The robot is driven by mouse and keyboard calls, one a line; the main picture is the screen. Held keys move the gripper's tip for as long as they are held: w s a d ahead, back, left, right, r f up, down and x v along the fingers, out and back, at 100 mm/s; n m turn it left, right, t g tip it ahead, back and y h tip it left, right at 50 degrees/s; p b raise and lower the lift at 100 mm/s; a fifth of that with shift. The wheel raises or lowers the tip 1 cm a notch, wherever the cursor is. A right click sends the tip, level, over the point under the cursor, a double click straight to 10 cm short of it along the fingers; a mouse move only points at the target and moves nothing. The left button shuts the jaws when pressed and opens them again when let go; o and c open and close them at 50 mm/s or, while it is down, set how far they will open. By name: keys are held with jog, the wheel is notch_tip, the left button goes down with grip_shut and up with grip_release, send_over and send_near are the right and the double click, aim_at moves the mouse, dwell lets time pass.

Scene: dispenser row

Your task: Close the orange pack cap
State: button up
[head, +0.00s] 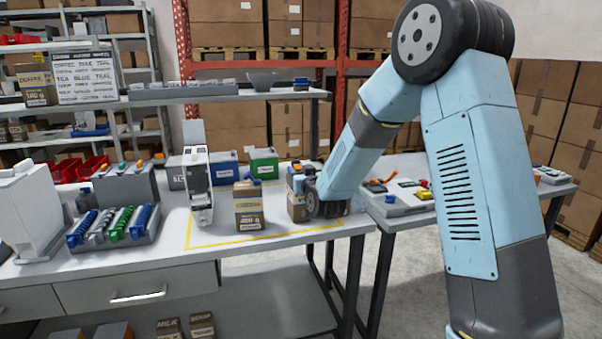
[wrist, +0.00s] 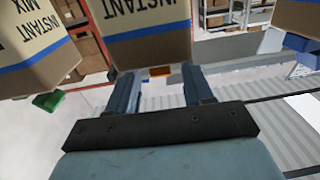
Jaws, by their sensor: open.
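In the wrist view, a brown pack (wrist: 150,50) with "INSTANT" lettering and a blue stripe shows upside down in the middle. A small orange cap (wrist: 160,71) shows at its edge. My gripper (wrist: 160,88) is open, with one blue finger on each side of the orange cap. I see no finger touching the cap. How far the cap is closed cannot be told. In the head view, my gripper (head: 326,198) is at the right end of the white table, beside a brown pack (head: 296,192) that it partly hides. An orange bit shows on top there.
In the wrist view, a similar pack (wrist: 32,45) with a green cap (wrist: 47,101) is at left, and another pack (wrist: 298,18) with a blue part at right. In the head view, a coffee pack (head: 248,207) and a white dispenser (head: 199,185) stand left of my gripper.

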jog(key=shift+c, duration=0.4)
grip_shut()
